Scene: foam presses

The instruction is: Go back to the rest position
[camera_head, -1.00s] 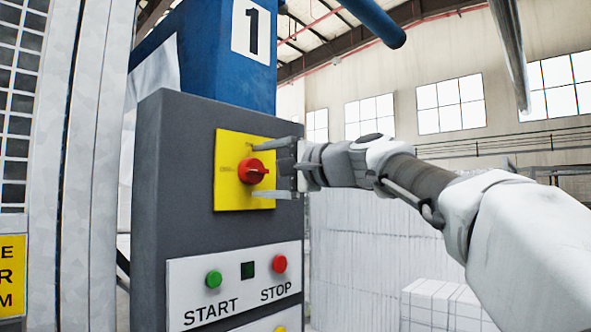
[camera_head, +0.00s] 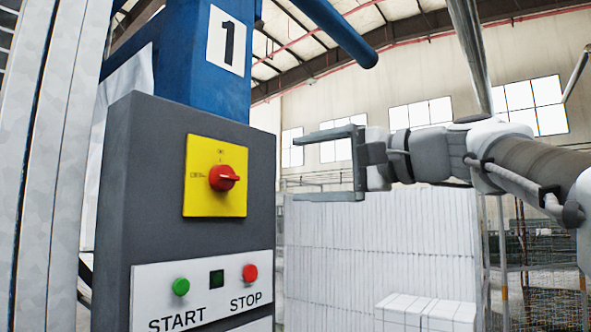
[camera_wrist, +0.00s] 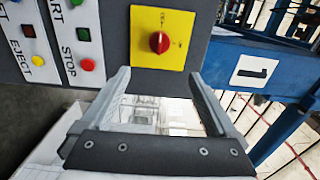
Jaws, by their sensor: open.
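My gripper (camera_head: 296,166) is open and empty in the head view, its two fingers pointing left. It is in the air to the right of the grey control cabinet (camera_head: 160,240), apart from it. The red rotary switch (camera_head: 223,178) sits on a yellow plate (camera_head: 200,205) on the cabinet, its handle lying roughly horizontal. In the wrist view my gripper (camera_wrist: 165,78) has its fingers spread with nothing between them, and the red switch (camera_wrist: 159,42) shows beyond them.
A panel (camera_head: 208,315) below the switch carries a green START button (camera_head: 181,287) and a red STOP button (camera_head: 250,272). A blue column (camera_head: 200,80) marked 1 rises behind the cabinet. White foam blocks (camera_head: 380,240) are stacked below and beyond my gripper.

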